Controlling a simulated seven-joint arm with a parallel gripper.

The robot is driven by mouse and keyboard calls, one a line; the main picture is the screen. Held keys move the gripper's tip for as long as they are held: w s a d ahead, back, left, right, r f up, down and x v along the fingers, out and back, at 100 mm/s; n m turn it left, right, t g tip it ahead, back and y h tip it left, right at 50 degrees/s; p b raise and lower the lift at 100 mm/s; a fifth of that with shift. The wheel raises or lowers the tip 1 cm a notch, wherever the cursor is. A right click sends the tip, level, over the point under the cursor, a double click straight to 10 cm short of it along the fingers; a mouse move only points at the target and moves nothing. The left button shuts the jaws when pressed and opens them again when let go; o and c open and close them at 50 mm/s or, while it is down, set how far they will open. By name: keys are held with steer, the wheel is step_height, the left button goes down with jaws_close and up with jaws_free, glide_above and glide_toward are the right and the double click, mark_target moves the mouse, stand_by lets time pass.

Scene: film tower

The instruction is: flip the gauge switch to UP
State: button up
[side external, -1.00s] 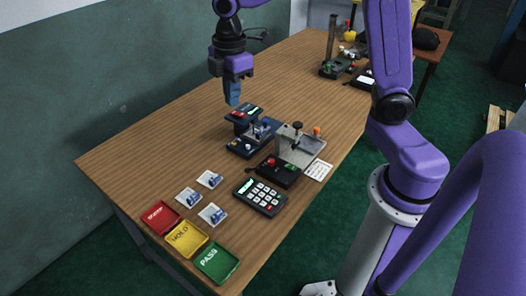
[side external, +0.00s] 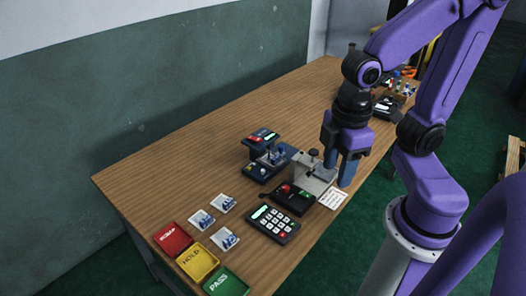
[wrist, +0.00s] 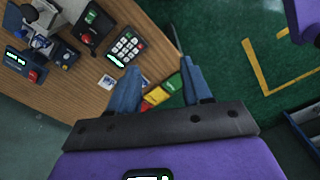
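The dark blue gauge (side external: 265,175), with a raised head carrying a lit display and red marking, stands left of the grey clamp fixture in the side view. It also shows at the left of the wrist view (wrist: 17,62). Small controls show on it, but I cannot tell which is the switch or its position. My gripper (side external: 338,172) hangs in the air by the right side of the grey fixture, apart from the gauge. In the wrist view its two blue fingers (wrist: 160,68) are spread with nothing between them.
The grey fixture (side external: 308,176) with a black knob stands close to my fingers. A black box (side external: 291,198) with red and green buttons, a keypad (side external: 273,223), several cards and red, yellow and green trays (side external: 198,262) lie toward the front. The table's back left is clear.

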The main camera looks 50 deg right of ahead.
steer(key=w+a+r+m, duration=0.2)
steer(key=w+m, duration=0.1)
steer(key=w, duration=0.9)
steer(key=m, duration=0.9)
glide_above(251, 137)
step_height(251, 137, down, 3)
step_height(251, 137, down, 16)
steer(key=shift+s+f, duration=0.1)
steer(key=shift+f, duration=0.05)
